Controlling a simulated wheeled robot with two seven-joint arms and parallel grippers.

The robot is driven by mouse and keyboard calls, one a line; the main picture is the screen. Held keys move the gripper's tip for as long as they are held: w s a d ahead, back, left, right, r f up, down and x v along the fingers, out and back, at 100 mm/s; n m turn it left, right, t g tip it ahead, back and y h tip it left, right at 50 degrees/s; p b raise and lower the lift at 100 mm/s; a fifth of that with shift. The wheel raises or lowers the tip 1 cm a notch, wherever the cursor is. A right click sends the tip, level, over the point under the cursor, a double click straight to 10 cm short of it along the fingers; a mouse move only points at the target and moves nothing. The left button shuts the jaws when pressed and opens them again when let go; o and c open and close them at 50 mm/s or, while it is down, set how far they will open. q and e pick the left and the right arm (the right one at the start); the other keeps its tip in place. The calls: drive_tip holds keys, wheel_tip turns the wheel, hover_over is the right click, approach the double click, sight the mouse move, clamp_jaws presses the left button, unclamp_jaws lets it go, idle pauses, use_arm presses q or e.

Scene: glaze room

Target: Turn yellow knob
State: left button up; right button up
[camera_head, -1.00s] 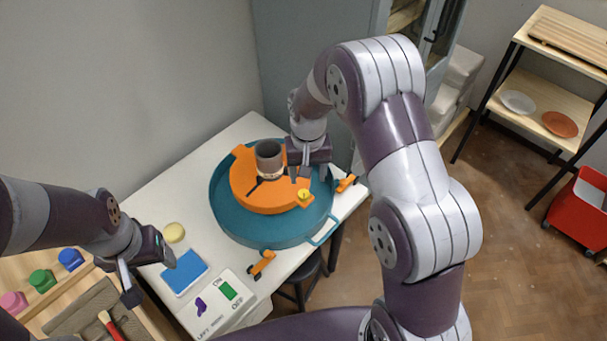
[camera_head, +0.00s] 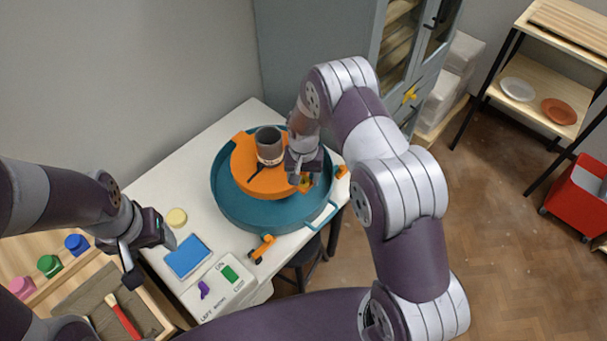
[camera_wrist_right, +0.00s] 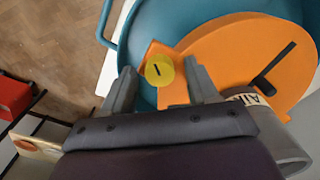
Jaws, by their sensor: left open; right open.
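A round yellow knob (camera_wrist_right: 160,70) with a dark slot mark sits on a tab at the edge of the orange wheel disc (camera_wrist_right: 240,52). In the right wrist view it shows between the two fingertips of my open right gripper (camera_wrist_right: 159,78); I cannot tell whether they touch it. In the head view the right gripper (camera_head: 303,178) is over the disc's right edge and mostly hides the knob. My left gripper (camera_head: 152,257) is open and empty at the left, near the table's front edge.
A grey cup (camera_head: 268,143) with a lettered band stands on the disc, inside a teal basin (camera_head: 228,203). A grey cabinet with a yellow handle (camera_head: 409,96) stands behind.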

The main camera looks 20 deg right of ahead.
drive_tip(key=c, duration=1)
drive_tip(key=shift+c, duration=0.2)
drive_tip(key=shift+n, duration=0.4)
drive_tip(key=n+b, duration=0.1)
drive_tip(key=n, duration=0.3)
drive_tip(key=shift+n, duration=0.3)
drive_tip(key=n, duration=0.4)
drive_tip(key=shift+n+b, duration=0.3)
drive_tip(key=shift+b, duration=0.1)
drive_tip(key=o, duration=1)
